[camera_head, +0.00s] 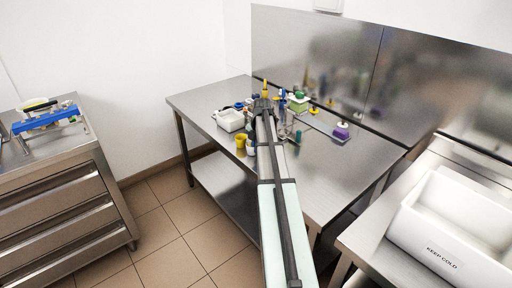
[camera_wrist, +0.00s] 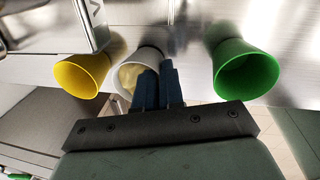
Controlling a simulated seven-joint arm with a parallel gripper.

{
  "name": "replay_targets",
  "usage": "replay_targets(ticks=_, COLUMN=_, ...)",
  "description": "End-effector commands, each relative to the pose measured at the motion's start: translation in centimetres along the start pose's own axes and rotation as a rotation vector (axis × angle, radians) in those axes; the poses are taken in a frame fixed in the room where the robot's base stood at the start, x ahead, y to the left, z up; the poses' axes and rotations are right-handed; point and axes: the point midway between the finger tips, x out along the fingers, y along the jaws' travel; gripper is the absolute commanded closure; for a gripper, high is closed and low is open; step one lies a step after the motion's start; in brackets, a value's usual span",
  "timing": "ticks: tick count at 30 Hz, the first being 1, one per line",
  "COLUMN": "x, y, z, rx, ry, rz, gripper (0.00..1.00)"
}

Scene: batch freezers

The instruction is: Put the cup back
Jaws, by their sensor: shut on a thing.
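In the wrist view a white cup (camera_wrist: 118,56) with something yellowish inside stands between a yellow cup (camera_wrist: 82,75) and a green cup (camera_wrist: 245,70). My gripper (camera_wrist: 158,68) is shut on the white cup's right wall, one dark blue finger over its mouth and the other outside the rim. The cup's far side and base are partly hidden. In the head view the yellow cup (camera_head: 241,141) shows left of my arm, with part of the white cup (camera_head: 250,149) beside it. My arm hides the fingers there.
The steel table (camera_head: 200,100) also holds a white tub (camera_head: 230,120), a green-topped container (camera_head: 299,103) and a purple-topped item (camera_head: 341,130). A steel splashback (camera_head: 320,70) closes the rear. The table's right part is mostly clear. A white bin (camera_head: 450,235) stands at right.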

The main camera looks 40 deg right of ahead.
Motion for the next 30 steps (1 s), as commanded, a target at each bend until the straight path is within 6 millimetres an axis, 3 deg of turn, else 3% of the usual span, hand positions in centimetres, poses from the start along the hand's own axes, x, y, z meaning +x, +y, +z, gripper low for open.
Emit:
replay_targets(ticks=8, x=0.2, y=0.0, z=0.0, rx=0.000, ry=0.000, rz=0.000, gripper=1.00)
replay_targets(ticks=9, x=0.3, y=0.0, z=0.0, rx=0.000, ry=0.000, rz=0.000, gripper=0.91)
replay_targets(ticks=17, x=0.2, y=0.0, z=0.0, rx=0.000, ry=0.000, rz=0.000, gripper=0.67)
replay_targets(ticks=25, x=0.1, y=0.0, z=0.0, rx=0.000, ry=0.000, rz=0.000, gripper=0.67)
replay_targets(ticks=30, x=-1.1, y=0.0, z=0.0, rx=0.001, ry=0.000, rz=0.000, gripper=0.67)
